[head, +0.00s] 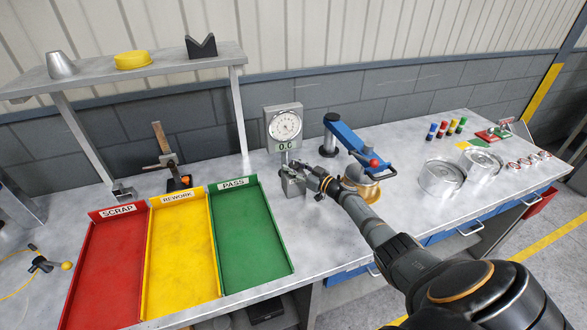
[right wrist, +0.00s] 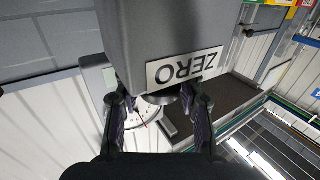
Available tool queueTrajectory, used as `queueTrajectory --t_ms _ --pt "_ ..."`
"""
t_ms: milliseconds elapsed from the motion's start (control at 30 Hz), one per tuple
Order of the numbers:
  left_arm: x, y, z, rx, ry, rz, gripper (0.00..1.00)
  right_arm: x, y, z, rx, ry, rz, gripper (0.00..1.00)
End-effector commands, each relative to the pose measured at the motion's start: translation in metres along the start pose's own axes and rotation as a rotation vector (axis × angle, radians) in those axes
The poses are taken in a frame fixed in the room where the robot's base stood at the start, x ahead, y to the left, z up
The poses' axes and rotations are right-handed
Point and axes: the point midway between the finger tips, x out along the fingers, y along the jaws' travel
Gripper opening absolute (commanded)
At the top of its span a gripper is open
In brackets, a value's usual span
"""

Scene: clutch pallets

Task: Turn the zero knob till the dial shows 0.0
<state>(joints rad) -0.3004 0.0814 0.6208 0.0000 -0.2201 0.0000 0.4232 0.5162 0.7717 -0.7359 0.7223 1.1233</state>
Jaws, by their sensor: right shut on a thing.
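The gauge stand with its round white dial (head: 285,126) stands at the back middle of the bench. The small green readout (head: 284,146) under the dial seems to show 0.0, though its last digit is small and hard to read. My right gripper (head: 302,179) is at the stand's grey lower block, below the dial. In the right wrist view, my right gripper (right wrist: 160,108) is shut on the zero knob (right wrist: 160,97), a dark round piece beside the ZERO label (right wrist: 186,67). The fingers hide most of the knob. My left gripper is not in view.
Red, yellow and green trays (head: 252,238) lie empty left of the stand. A blue-armed press (head: 350,140) stands close on the right, beside my right arm. Metal cans (head: 441,178) and small coloured cylinders (head: 447,127) are farther right. A raised shelf (head: 125,72) is at the back left.

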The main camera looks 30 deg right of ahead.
Motion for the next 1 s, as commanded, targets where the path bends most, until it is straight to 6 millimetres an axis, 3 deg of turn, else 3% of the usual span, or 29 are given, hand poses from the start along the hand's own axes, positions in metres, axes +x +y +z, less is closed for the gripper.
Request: queueTrajectory --t_ms 200,733,767,900,1000 --pt "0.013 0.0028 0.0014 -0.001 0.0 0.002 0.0 -0.0001 0.0011 0.0003 -0.001 0.001 -0.061 0.06" --pt "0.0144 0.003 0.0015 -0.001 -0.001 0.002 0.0 -0.0009 0.0004 0.0002 0.002 -0.004 -0.081 0.06" --pt "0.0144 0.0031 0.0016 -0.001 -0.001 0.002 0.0 -0.0009 0.0004 0.0003 0.002 -0.004 -0.081 0.4" --pt "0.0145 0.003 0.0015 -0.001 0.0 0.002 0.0 -0.0009 0.0003 0.0005 0.002 -0.004 -0.081 0.59" --pt "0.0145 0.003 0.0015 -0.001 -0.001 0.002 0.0 -0.0008 0.0001 0.0005 0.002 -0.004 -0.081 0.61"
